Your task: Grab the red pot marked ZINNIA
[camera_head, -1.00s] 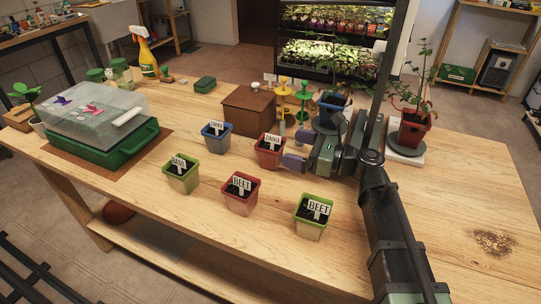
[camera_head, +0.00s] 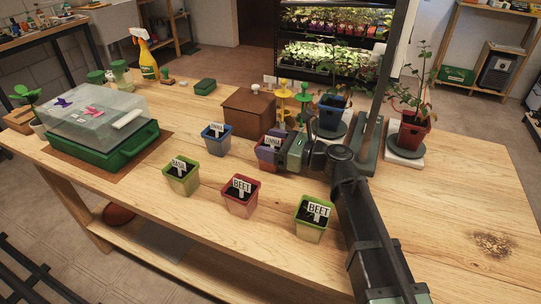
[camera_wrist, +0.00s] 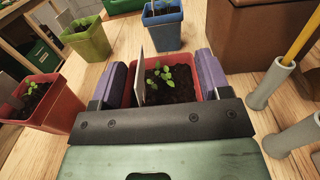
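The red pot with a white label (camera_head: 273,142), partly covered in the head view, stands on the table; its label seems to read ZINNIA. In the wrist view the same red pot (camera_wrist: 168,88) holds dark soil and a small green seedling. My gripper (camera_head: 275,154) reaches it from the right. In the wrist view the purple fingers of my gripper (camera_wrist: 160,82) stand apart, one on each side of the pot. I cannot see a clear gap or firm contact at the pot walls.
A blue pot (camera_head: 217,146) stands behind and left of it. A green pot (camera_head: 181,182), a red BEET pot (camera_head: 240,204) and a green BEET pot (camera_head: 311,229) stand nearer the front. A brown box (camera_head: 248,119) and coloured stands (camera_head: 303,111) are behind.

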